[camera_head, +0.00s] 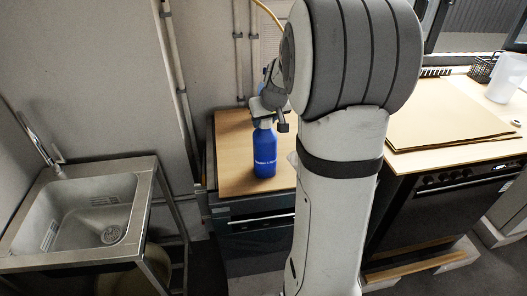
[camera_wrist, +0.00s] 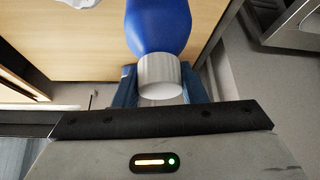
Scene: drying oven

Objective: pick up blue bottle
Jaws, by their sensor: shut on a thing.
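The blue bottle (camera_head: 265,154) stands upright on the wooden top of a low unit in the head view, with pale lettering on its side. In the wrist view the blue bottle (camera_wrist: 158,25) shows its shoulder and a ribbed white cap (camera_wrist: 159,76). My gripper (camera_wrist: 157,85) is shut on the bottle at its white cap, one blue-grey finger on each side. In the head view my gripper (camera_head: 268,116) is at the bottle's top, and my arm partly covers it. Whether the bottle's base touches the wooden top is hard to tell.
A steel sink (camera_head: 85,215) stands at the left. The wooden top (camera_head: 235,150) has bare room left of the bottle. At the right, a counter above an oven (camera_head: 440,190) holds brown boards (camera_head: 440,112), a white jug (camera_head: 506,78) and a black basket (camera_head: 483,68).

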